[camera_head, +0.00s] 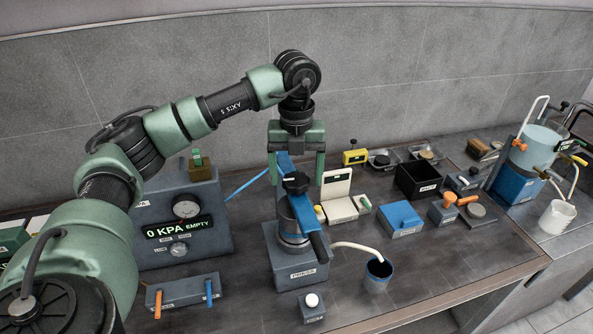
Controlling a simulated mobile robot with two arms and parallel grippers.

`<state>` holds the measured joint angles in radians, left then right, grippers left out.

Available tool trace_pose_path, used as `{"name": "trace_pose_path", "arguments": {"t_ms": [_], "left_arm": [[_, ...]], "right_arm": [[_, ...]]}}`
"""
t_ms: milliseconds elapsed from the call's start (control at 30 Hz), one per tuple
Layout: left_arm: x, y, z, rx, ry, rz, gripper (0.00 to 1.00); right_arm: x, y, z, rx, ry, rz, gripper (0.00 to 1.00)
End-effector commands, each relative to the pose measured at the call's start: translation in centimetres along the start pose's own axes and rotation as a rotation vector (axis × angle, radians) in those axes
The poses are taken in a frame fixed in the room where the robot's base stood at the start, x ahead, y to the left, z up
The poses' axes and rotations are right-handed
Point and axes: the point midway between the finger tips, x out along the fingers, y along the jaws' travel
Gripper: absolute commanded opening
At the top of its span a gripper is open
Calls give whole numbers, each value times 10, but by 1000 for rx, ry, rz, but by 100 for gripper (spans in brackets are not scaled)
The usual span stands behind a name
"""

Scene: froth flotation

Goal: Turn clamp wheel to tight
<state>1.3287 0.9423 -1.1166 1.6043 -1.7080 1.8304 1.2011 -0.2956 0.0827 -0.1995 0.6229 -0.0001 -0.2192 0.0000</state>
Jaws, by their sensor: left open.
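The clamp wheel (295,181) is a black lobed knob on top of the filter press (292,258), a grey cylinder on a grey base labelled PRESS. A blue clamp bar (313,232) slants across the press under the wheel. My left gripper (297,174) points down with its two green fingers apart, one on each side of the wheel in the picture. The fingertips look about level with the wheel or slightly behind it. I cannot tell whether they touch it. How tight the wheel is does not show. My right gripper is out of view.
A gauge box (183,225) reading "0 KPA EMPTY" stands left of the press. A pale hose runs from the press to a dark blue cup (377,273). A small box with a white button (312,306) sits in front. A black bin (420,181) and blue box (400,219) stand right.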

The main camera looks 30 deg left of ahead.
Motion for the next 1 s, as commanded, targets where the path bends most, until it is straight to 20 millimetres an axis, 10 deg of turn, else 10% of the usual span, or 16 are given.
{"name": "trace_pose_path", "arguments": {"t_ms": [133, 367, 1000], "left_arm": [[0, 0, 0, 0, 0, 0, 77], [0, 0, 0, 0, 0, 0, 15], [3, -2, 0, 254, -3, -2, 15]], "right_arm": [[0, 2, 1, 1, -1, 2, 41], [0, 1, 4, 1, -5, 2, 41], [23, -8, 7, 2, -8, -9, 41]]}}
